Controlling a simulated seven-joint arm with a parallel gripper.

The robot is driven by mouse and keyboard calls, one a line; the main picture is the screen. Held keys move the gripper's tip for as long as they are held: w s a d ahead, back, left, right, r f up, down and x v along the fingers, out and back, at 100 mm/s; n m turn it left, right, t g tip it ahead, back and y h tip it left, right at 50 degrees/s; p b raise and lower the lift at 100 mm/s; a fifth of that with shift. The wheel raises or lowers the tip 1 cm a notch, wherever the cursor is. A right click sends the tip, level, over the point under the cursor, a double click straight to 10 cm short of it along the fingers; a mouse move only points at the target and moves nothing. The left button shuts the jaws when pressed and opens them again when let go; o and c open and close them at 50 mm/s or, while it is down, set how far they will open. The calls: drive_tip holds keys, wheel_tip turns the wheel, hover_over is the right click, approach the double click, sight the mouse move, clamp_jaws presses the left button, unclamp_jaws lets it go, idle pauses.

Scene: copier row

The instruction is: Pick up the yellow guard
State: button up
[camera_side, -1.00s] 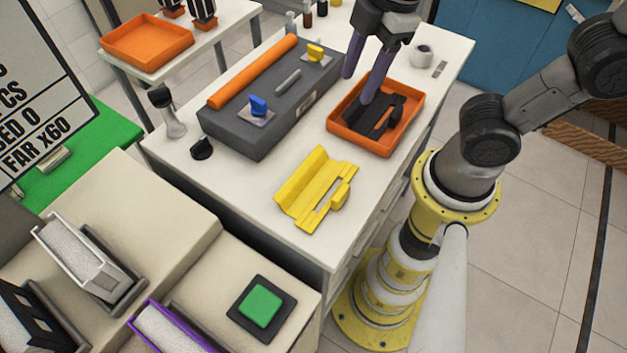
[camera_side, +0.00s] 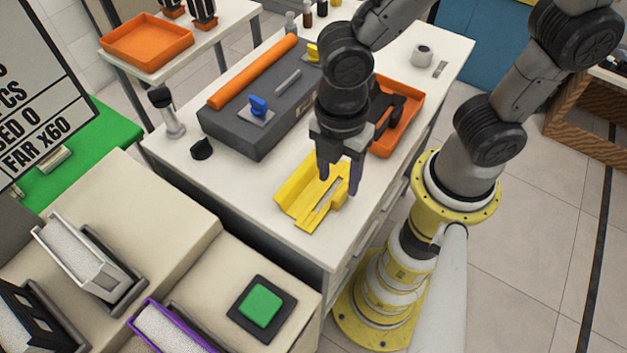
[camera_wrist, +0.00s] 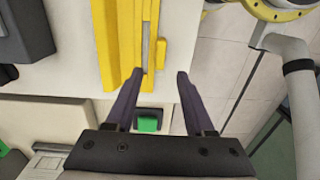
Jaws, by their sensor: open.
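The yellow guard (camera_side: 297,197) lies on the white table near its front edge, a folded plate with a long slot and a small block on one side. My gripper (camera_side: 339,185) is open above the guard's right end, its two dark fingers pointing down. In the side view the fingers hide part of the guard, and I cannot tell whether they touch it.
An orange tray (camera_side: 414,92) with a black part (camera_side: 385,108) stands behind my gripper. A dark grey unit (camera_side: 235,135) with an orange roller (camera_side: 250,72) is at the left. A small black knob (camera_side: 202,149) sits by the table's left edge. The front table strip is clear.

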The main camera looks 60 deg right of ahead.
sight(338, 196)
drive_tip(key=shift+s+f, duration=0.1)
drive_tip(key=shift+f, duration=2.8)
clamp_jaws()
